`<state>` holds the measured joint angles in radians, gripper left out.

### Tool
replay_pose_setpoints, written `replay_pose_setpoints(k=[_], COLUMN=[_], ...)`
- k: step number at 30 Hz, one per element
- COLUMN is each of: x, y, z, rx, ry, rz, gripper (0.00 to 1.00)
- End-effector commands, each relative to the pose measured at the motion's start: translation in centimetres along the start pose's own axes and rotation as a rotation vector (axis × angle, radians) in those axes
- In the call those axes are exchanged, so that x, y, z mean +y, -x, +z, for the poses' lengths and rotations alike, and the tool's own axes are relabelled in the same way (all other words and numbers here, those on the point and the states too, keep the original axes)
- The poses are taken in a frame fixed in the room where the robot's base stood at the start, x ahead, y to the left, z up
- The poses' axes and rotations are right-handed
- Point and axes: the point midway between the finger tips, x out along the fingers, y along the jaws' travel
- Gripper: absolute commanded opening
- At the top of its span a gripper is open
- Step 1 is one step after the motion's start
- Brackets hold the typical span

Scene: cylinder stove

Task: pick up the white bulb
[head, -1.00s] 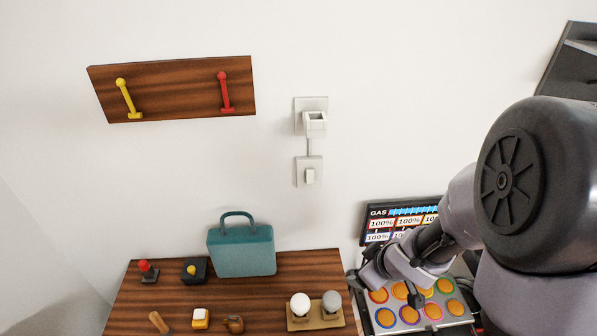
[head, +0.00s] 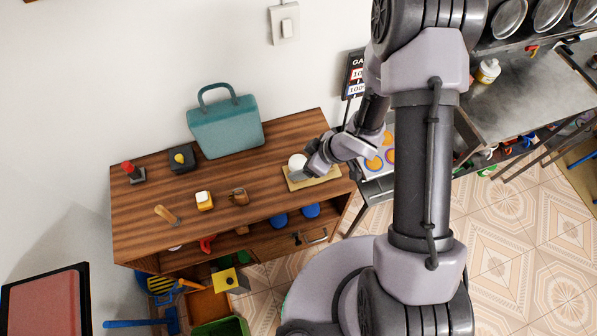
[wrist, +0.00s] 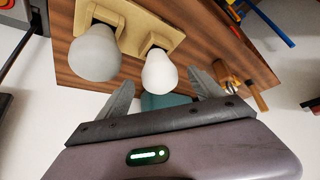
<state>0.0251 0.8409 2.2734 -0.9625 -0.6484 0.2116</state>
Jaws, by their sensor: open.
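The white bulb (head: 297,161) sits in a holder on the tan base (head: 296,184) at the right end of the wooden cabinet. My gripper (head: 303,171) is open and close to it, partly covering the base. In the wrist view, the white bulb (wrist: 160,71) shows between the two spread fingers of my gripper (wrist: 160,80), with space on both sides. The fingers do not visibly touch it. The grey bulb (wrist: 95,52) stands beside it on the same base, left of the left finger; it is hidden in the head view.
The stove panel (head: 378,160) is to the right.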

Motion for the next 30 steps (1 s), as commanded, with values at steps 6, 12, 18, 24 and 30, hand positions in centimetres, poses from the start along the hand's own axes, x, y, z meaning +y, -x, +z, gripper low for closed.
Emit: replay_pose_setpoints(k=[6,12,18,24,30], x=[0.0,0.0,0.0,0.0,0.1], y=[-3.1,-3.0,-3.0,-3.0,-0.4], z=[0.2,0.1,0.2,0.2,-1.5], rx=[0.0,0.0,0.0,0.0,0.001], ry=[0.0,0.0,0.0,0.0,0.002], rz=[0.0,0.0,0.0,0.0,0.002], gripper=[0.77,0.61,0.22,0.1,0.1])
